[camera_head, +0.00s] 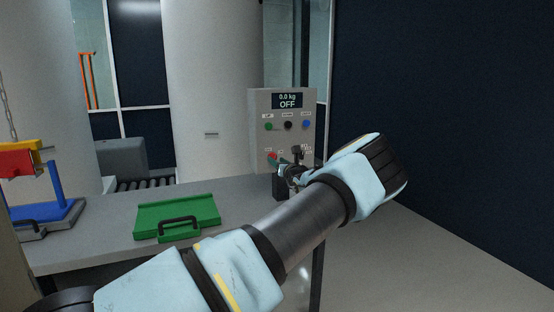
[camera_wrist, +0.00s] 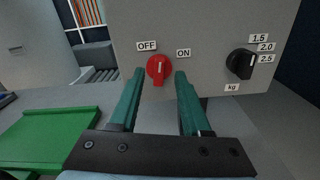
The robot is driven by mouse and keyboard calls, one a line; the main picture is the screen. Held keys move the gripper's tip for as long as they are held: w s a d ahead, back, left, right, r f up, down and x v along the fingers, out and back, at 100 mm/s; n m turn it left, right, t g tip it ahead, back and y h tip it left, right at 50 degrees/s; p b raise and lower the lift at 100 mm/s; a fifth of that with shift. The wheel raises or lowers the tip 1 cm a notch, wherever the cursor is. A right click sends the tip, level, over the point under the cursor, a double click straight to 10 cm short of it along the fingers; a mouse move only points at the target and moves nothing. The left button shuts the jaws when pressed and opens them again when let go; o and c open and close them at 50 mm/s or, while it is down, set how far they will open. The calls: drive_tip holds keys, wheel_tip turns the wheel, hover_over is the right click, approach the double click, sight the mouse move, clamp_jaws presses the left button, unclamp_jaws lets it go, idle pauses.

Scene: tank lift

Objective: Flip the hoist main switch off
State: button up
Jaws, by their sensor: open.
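The hoist control box (camera_head: 256,107) is a grey panel at the back of the table. Its display (camera_head: 287,101) reads "0.0 kg" and "OFF". The red rotary switch (camera_wrist: 158,69) is on the panel in the wrist view, with an OFF label to its left and an ON label to its right. Its grip looks close to upright; I cannot tell exactly which label it points to. My gripper (camera_wrist: 160,74) is open, with its teal fingertips on either side of the switch. Contact cannot be told. In the head view the switch (camera_head: 272,156) shows just beyond my fingers.
A black knob (camera_wrist: 241,64) with kg markings sits right of the switch. Green, black and blue buttons are higher on the panel. A green plate with a black handle (camera_head: 177,217) lies on the table (camera_head: 100,243). A blue, red and yellow fixture (camera_head: 50,213) stands left.

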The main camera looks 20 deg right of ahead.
drive_tip(key=shift+w+a, duration=0.15)
drive_tip(key=shift+w, duration=0.35)
clamp_jaws()
idle(0.3)
